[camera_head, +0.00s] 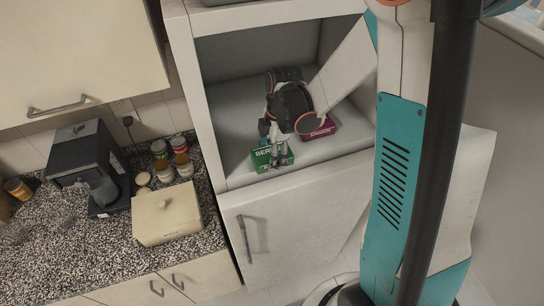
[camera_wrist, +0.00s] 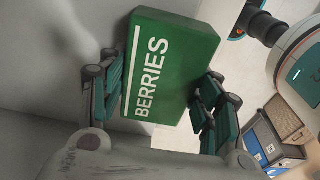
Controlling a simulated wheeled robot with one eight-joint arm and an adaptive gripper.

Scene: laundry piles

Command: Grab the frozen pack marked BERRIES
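The green pack (camera_head: 271,157) marked BERRIES is at the front edge of the open compartment, tilted in the head view. In the wrist view the green pack (camera_wrist: 168,70) fills the space between my fingers, its white lettering facing the camera. My gripper (camera_head: 274,146) reaches into the compartment above and behind the pack. In the wrist view my gripper (camera_wrist: 160,98) has one finger against each side edge of the pack and looks shut on it. Whether the pack's lower edge touches the shelf is unclear.
A magenta pack (camera_head: 320,128) lies deeper in the compartment, to the right, partly behind my arm. The white cabinet's shelf (camera_head: 235,130) is otherwise mostly bare. A cream box (camera_head: 166,216), several jars (camera_head: 180,152) and a dark coffee machine (camera_head: 88,160) stand on the left counter.

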